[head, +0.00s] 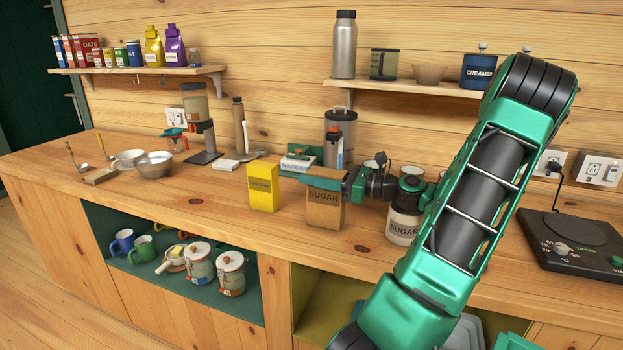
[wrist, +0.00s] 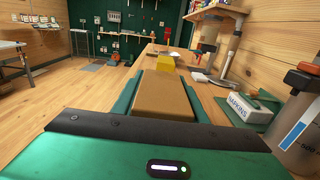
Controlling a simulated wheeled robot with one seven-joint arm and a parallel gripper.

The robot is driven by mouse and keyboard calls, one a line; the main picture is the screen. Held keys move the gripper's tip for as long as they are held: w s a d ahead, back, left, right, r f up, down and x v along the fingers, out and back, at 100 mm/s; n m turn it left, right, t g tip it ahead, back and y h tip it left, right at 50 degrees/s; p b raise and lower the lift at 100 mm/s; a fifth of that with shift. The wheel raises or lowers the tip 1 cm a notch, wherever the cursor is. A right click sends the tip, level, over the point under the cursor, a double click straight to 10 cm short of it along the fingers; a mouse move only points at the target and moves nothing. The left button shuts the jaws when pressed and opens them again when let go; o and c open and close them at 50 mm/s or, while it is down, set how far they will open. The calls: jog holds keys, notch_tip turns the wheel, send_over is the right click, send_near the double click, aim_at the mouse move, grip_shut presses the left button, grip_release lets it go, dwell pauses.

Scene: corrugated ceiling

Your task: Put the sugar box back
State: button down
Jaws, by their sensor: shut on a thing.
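The sugar box (head: 323,214) is a brown box with the word SUGAR on its front. It is upright over the front part of the wooden counter, right of a yellow box. My gripper (head: 325,180) is shut on its upper part, reaching in from the right. In the wrist view the brown box (wrist: 163,98) sits between the two green fingers, with its top facing the camera. I cannot tell whether its base touches the counter. A round canister (head: 404,222), also lettered SUGAR, stands right of the box, partly behind my arm.
The yellow box (head: 262,187) stands close on the left. A napkin holder (head: 298,162) and a grey dispenser (head: 340,135) stand behind. A left wall shelf (head: 140,70) holds several packets and tins; a right shelf (head: 408,86) holds containers. A hot plate (head: 575,240) is at right.

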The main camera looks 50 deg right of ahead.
jog(key=shift+f, duration=0.15)
jog(key=c, duration=1.1)
grip_release()
jog(key=v, duration=1.2)
